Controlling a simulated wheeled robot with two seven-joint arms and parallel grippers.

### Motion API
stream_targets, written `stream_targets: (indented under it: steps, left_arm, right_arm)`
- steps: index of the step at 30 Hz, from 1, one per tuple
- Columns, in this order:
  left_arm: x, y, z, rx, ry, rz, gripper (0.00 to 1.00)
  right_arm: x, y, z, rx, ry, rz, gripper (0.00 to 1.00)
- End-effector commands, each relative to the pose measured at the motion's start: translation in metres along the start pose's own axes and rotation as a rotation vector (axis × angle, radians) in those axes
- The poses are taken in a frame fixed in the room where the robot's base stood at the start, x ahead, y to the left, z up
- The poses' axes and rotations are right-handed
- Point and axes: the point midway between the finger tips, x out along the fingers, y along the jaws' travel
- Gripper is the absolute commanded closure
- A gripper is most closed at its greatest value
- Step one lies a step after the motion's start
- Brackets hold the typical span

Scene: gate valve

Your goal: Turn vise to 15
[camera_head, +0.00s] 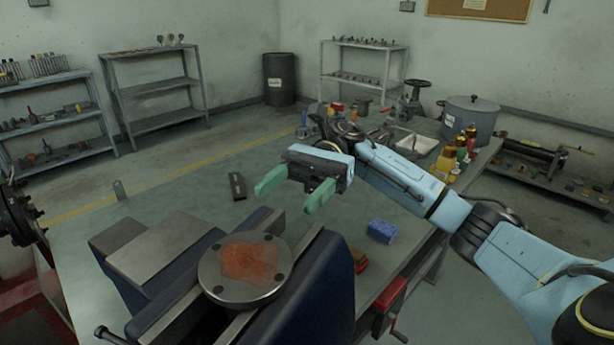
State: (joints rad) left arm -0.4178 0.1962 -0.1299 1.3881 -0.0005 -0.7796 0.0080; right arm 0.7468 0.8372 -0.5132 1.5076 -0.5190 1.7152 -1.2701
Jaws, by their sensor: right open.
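A large dark blue vise (325,285) with grey metal jaws stands at the front of the workbench. A round metal flange (222,284) with bolt holes and an orange-red patch lies at the vise, between its side parts. A dark rod with a knobbed end (108,335) shows at the lower left of the vise. No readable scale or number shows on the vise. My right gripper (291,198), with green fingers, is open and empty above the bench, just behind the flange and apart from it.
The workbench (160,185) is mostly clear on the left, with a small dark block (237,186). A blue sponge (382,231) and a red item with a crank (390,305) are at the right. Bottles (445,163), a pot (469,122) and a valve (414,95) stand behind my right arm.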

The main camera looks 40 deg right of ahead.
Motion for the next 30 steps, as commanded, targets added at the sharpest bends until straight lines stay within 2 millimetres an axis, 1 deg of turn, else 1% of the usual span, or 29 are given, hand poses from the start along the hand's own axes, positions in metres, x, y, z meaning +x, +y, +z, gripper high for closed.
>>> stream_targets:
  steps: [1,6,9,12,18,30]
  left_arm:
    - [-0.001,0.000,-0.001,-0.001,0.000,0.000,1.00]
    - [-0.003,-0.001,-0.004,-0.004,0.003,-0.001,1.00]
    - [-0.004,-0.001,-0.005,-0.004,0.003,-0.002,1.00]
    - [-0.005,-0.002,-0.005,-0.004,0.001,-0.002,1.00]
    - [-0.006,-0.002,-0.007,-0.004,0.003,-0.003,1.00]
    - [-0.006,-0.002,-0.006,-0.004,0.005,-0.003,1.00]
  right_arm:
    - [-0.011,-0.001,0.001,-0.002,-0.002,-0.004,0.37]
    - [-0.038,-0.001,0.001,-0.001,0.000,-0.002,0.37]
    - [-0.048,-0.001,0.000,0.000,0.000,-0.002,0.37]
    - [-0.054,0.000,0.000,0.000,0.001,-0.001,0.37]
    - [-0.058,0.000,0.000,0.000,0.000,0.000,0.37]
    - [-0.057,0.000,0.000,0.000,0.000,0.000,0.37]
